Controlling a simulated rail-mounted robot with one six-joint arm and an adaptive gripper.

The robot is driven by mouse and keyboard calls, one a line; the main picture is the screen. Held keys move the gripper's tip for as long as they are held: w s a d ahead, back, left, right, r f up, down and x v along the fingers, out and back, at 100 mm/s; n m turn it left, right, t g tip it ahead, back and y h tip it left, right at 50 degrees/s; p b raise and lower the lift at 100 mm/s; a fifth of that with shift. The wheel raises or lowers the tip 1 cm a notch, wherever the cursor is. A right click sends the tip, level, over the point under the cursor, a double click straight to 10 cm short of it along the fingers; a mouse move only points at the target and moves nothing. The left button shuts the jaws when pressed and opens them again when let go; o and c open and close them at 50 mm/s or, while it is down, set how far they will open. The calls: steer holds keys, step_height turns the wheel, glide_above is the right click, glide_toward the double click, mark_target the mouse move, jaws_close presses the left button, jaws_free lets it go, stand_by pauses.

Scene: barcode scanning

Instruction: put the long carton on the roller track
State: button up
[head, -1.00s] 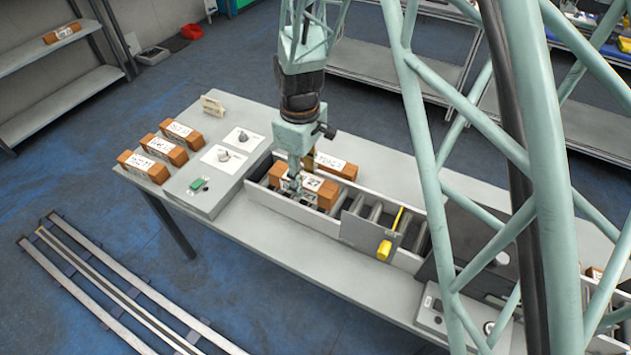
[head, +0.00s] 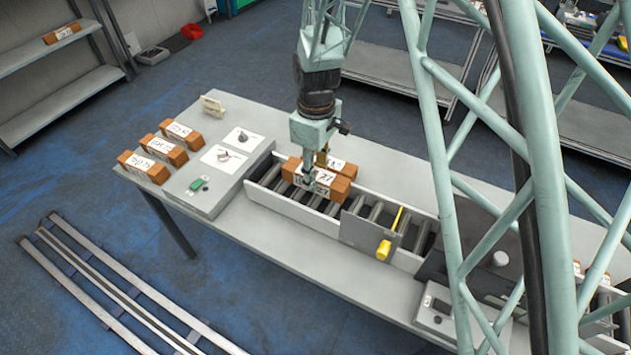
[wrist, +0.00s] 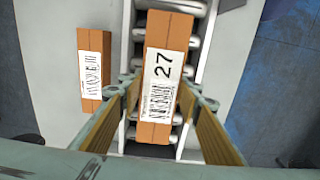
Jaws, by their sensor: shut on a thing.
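A long orange-brown carton (head: 339,189) with a white label is between the fingers of my gripper (head: 314,172). The wrist view shows the carton (wrist: 169,60) lengthwise between both fingers, with "27" and a barcode on its upward face. My gripper is shut on its sides. The carton is over the left part of the roller track (head: 273,177), roughly in line with it, between the side walls. I cannot tell whether its underside touches the rollers. The gripper hides part of its top in the head view.
Another labelled carton (wrist: 92,65) lies on the table beside the track, mostly hidden in the head view (head: 348,169). Three cartons (head: 162,150) stand at the table's left. A dark housing (head: 480,245) is farther right.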

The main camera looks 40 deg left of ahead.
steer(key=shift+s+f, duration=0.15)
steer(key=shift+f, duration=1.3)
steer(key=shift+f, duration=0.2)
steer(key=o, duration=1.1)
steer(key=shift+r, duration=0.25)
steer(key=shift+r, duration=5.9)
